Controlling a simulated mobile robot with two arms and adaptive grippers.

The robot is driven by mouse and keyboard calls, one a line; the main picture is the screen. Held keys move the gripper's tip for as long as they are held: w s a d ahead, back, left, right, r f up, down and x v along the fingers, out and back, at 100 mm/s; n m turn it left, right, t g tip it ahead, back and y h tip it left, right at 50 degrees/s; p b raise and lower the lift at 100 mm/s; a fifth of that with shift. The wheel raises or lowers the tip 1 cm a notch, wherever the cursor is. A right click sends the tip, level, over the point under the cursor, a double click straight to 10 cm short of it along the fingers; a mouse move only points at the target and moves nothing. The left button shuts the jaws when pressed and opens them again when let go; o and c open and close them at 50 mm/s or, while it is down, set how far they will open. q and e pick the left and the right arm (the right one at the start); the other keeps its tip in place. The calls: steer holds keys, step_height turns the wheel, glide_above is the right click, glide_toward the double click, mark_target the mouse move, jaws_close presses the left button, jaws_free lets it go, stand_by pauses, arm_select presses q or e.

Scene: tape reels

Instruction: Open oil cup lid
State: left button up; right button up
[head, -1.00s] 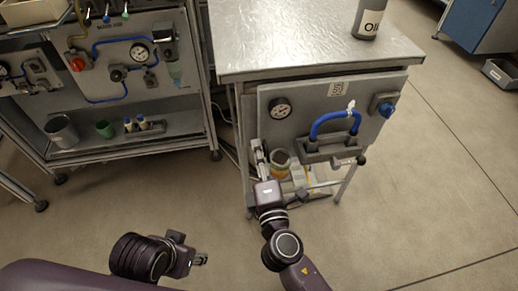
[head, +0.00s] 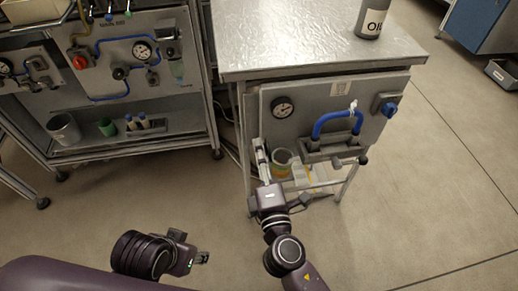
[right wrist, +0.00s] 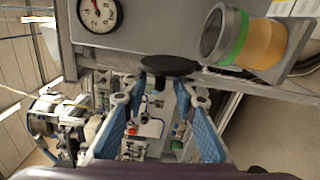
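The oil cup (right wrist: 238,38) is a clear cup with a green band and amber contents, at the upper right of the right wrist view. It also shows in the head view (head: 283,162), low at the front of the panel stand. A dark round disc, apparently its lid (right wrist: 168,64), lies beside the cup's rim with a small knob below it. My right gripper (right wrist: 160,84) has its blue-padded fingers spread, one tip on each side of the knob, with gaps visible. Firm contact cannot be told. My left gripper (head: 202,258) is at lower left, away from the stand; its finger gap is unclear.
The metal table (head: 300,40) carries an oil bottle (head: 371,18). Its front panel has a gauge (head: 283,107), a blue handle (head: 336,122) and a blue knob (head: 390,109). A shelved panel unit (head: 120,90) stands at left.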

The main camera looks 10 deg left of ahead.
steer(key=v, duration=1)
steer(key=shift+s, duration=0.4)
steer(key=shift+d, duration=0.1)
